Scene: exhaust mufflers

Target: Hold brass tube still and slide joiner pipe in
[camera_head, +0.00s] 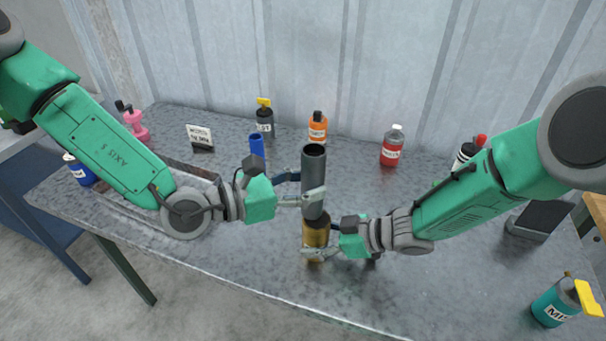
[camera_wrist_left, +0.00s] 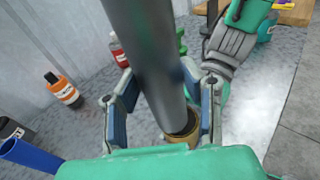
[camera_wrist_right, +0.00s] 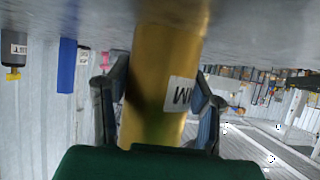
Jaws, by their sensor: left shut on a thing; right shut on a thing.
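The dark grey joiner pipe (camera_head: 313,165) stands upright in the head view. My left gripper (camera_head: 302,190) is shut on it, and the pipe also fills the middle of the left wrist view (camera_wrist_left: 150,65). The brass tube (camera_head: 316,232) is directly below the pipe on the table. My right gripper (camera_head: 318,250) is shut on the brass tube, which shows large with a white label in the right wrist view (camera_wrist_right: 165,80). In the left wrist view the pipe's lower end is at the brass tube's rim (camera_wrist_left: 185,140); I cannot tell how far inside it is.
On the grey table (camera_head: 240,255) stand a blue tube (camera_head: 257,146), an orange bottle (camera_head: 318,128), a red bottle (camera_head: 391,147), a dark bottle (camera_head: 265,120) and a small sign (camera_head: 200,138). A teal bottle (camera_head: 555,303) is at front right. The front middle is clear.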

